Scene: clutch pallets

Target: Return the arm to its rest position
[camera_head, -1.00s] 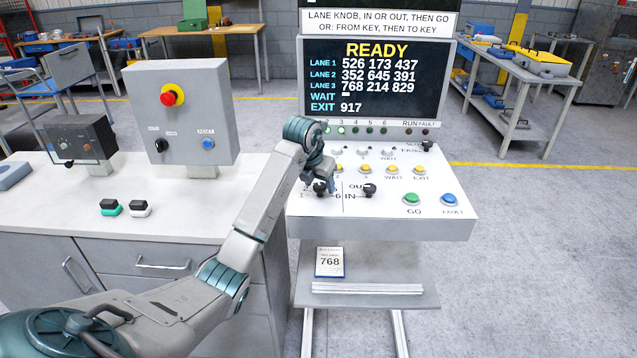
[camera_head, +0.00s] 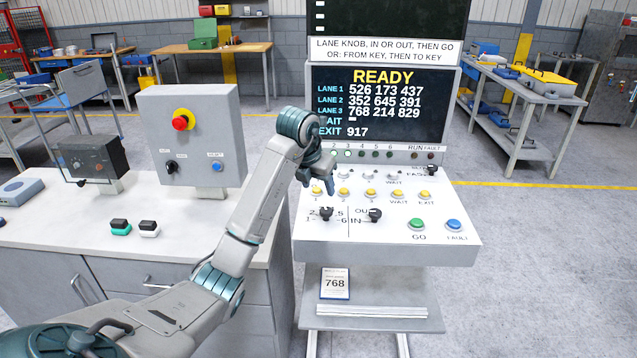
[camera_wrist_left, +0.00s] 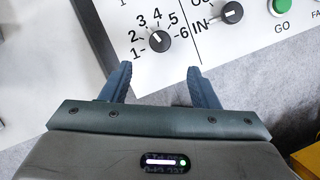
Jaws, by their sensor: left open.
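My left arm reaches in from the lower left in the head view, with its gripper (camera_head: 318,180) above the white sloped control panel (camera_head: 450,253). In the left wrist view the two blue fingers (camera_wrist_left: 160,82) are apart with nothing between them. The black lane knob (camera_wrist_left: 160,38), ringed by the numbers 1 to 6, lies ahead of the fingertips, and they appear clear of it. The lane knob also shows in the head view (camera_head: 325,213), below the gripper. The black IN/OUT knob (camera_head: 374,215) stands to its right. My right gripper does not show.
The screen (camera_head: 390,105) behind the panel reads READY. The green GO button (camera_head: 416,224) and blue FAULT button (camera_head: 454,225) are at the panel's right. A box with a red emergency stop (camera_head: 180,123) stands on the left counter (camera_head: 60,235). A card reading 768 (camera_head: 335,283) is below the panel.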

